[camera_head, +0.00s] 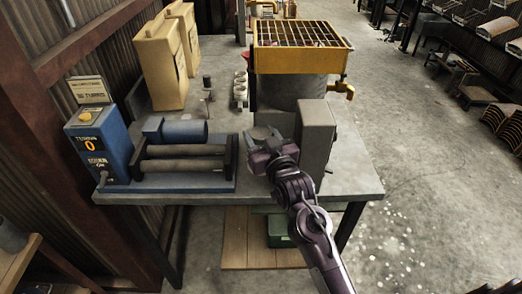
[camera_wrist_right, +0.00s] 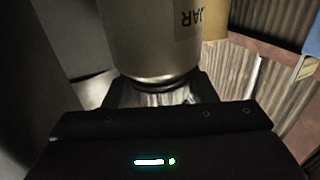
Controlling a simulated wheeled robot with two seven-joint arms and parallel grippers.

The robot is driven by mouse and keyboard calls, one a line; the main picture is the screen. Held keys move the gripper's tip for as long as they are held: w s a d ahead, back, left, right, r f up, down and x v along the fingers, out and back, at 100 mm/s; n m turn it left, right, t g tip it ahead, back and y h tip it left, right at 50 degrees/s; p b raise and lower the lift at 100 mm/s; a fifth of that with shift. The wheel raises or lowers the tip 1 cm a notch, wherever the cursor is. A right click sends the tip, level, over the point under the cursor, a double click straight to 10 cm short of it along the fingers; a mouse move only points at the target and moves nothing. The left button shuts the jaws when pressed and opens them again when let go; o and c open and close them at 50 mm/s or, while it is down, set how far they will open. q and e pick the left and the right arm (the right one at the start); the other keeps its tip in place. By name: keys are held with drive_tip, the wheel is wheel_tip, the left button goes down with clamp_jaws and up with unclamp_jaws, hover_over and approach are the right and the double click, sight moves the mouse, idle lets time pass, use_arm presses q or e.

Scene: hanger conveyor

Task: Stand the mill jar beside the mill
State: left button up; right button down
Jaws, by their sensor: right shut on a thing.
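The mill (camera_head: 195,178) is a blue machine with dark rollers and an upright control box (camera_head: 98,142) at its left end, reading 0. It stands on the left front of the grey table. My right gripper (camera_head: 268,150) is to the right of the mill, left of a tall grey block. In the wrist view it is shut on the mill jar (camera_wrist_right: 150,45), a pale metallic cylinder with a tan label reading "JAR". In the head view only a grey part, probably the jar's top (camera_head: 262,132), shows beyond the gripper. I cannot tell whether the jar touches the table. My left gripper is out of view.
The tall grey block (camera_head: 318,138) stands close right of my gripper. Behind it is a drum with a yellow grated tray (camera_head: 302,62) and yellow tap. Tan containers (camera_head: 160,65) and small cups (camera_head: 240,90) stand farther back. The table's right front corner (camera_head: 358,182) is bare.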

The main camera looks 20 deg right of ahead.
wheel_tip(320, 180, down, 4)
drive_tip(key=shift+f, duration=0.55)
drive_tip(key=shift+f, duration=0.15)
drive_tip(key=c, duration=0.6)
unclamp_jaws()
drive_tip(key=shift+f, duration=0.15)
drive_tip(key=shift+s, duration=0.1)
